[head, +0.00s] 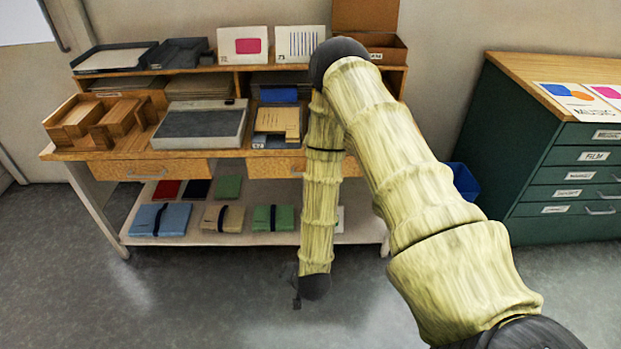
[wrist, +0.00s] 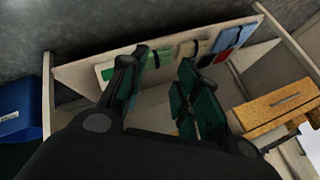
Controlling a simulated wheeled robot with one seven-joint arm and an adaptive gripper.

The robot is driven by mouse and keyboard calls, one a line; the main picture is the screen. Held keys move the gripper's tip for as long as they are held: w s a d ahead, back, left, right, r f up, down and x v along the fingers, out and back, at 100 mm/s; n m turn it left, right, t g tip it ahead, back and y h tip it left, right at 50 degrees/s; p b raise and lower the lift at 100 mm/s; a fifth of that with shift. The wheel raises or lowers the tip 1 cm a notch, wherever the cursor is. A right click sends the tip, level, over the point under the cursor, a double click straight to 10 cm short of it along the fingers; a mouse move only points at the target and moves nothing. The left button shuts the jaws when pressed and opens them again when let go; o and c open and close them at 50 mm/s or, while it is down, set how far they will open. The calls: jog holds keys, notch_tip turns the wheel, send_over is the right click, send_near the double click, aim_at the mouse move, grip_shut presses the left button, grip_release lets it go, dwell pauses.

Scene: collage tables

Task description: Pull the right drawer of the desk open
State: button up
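The desk (head: 75,152) is a wooden table with two drawers under its top. The right drawer (head: 275,166) shows a light wood front in the head view, looking flush with the desk; my arm covers its right part. Its handle shows only in part beside the arm. The left drawer (head: 150,169) looks shut, with a metal handle; it appears to be the drawer at right in the wrist view (wrist: 272,106). My gripper (head: 300,293) hangs low in front of the desk, below drawer height and apart from it. In the wrist view its fingers (wrist: 157,92) are spread and empty.
The lower shelf (head: 250,239) holds several notebooks. Trays, boxes and cards crowd the desktop. A blue bin (head: 466,182) stands right of the desk, beside a green cabinet (head: 545,180). The floor (head: 200,290) in front is clear.

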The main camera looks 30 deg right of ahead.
jog(key=w+d+r+m+t+h+b, duration=0.2)
jog(key=w+d+r+m+t+h, duration=0.15)
jog(key=w+d+r+m, duration=0.45)
jog(key=w+d+r+m+t+h+b, duration=0.15)
jog(key=w+d+r+m+h, duration=0.35)
jog(key=w+d, duration=0.55)
jog(key=shift+y, duration=0.55)
jog(key=x, duration=0.3)
jog(key=p+x, duration=0.1)
jog(key=x, duration=0.3)
jog(key=f+x, duration=0.1)
jog(key=x, duration=0.2)
jog(key=shift+s+d, duration=0.15)
jog(key=shift+d, duration=0.2)
grip_shut()
jog(key=shift+f, duration=0.1)
